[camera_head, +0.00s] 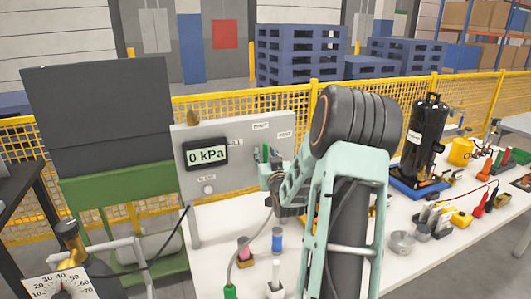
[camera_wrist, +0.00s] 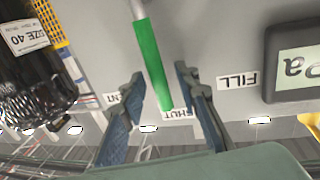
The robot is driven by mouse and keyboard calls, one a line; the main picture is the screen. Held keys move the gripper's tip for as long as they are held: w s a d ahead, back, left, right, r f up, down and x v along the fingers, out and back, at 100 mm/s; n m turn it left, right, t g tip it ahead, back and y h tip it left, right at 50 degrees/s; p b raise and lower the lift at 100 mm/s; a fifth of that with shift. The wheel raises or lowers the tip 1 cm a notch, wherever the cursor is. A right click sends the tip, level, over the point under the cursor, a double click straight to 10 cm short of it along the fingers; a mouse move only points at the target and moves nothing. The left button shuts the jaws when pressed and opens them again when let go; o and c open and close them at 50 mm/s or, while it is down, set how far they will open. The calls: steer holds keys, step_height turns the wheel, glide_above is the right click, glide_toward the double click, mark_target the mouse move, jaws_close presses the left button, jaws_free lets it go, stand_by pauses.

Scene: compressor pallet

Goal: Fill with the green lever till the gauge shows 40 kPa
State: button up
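The grey panel (camera_head: 225,183) stands upright on the table. Its display gauge (camera_head: 206,154) reads 0 kPa; part of it shows in the wrist view (camera_wrist: 298,70). The green lever (camera_wrist: 149,55) points at the SHUT label (camera_wrist: 178,114), with the FILL label (camera_wrist: 238,79) to one side and the partly hidden VENT label (camera_wrist: 110,98) to the other. My gripper (camera_wrist: 160,72) is open, with one finger on each side of the lever and gaps visible between. In the head view my gripper (camera_head: 268,172) is at the panel's right part, partly covering the lever.
A black cylinder (camera_head: 425,140) stands on a blue base to the right. Small cups (camera_head: 402,242), a blue-topped bottle (camera_head: 277,240) and tools are on the white table. A white dial (camera_head: 60,289) is at lower left. Yellow mesh fence (camera_head: 225,108) runs behind.

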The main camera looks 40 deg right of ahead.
steer(key=shift+w+d, duration=0.1)
steer(key=shift+w, duration=0.1)
jaws_close()
stand_by(0.4)
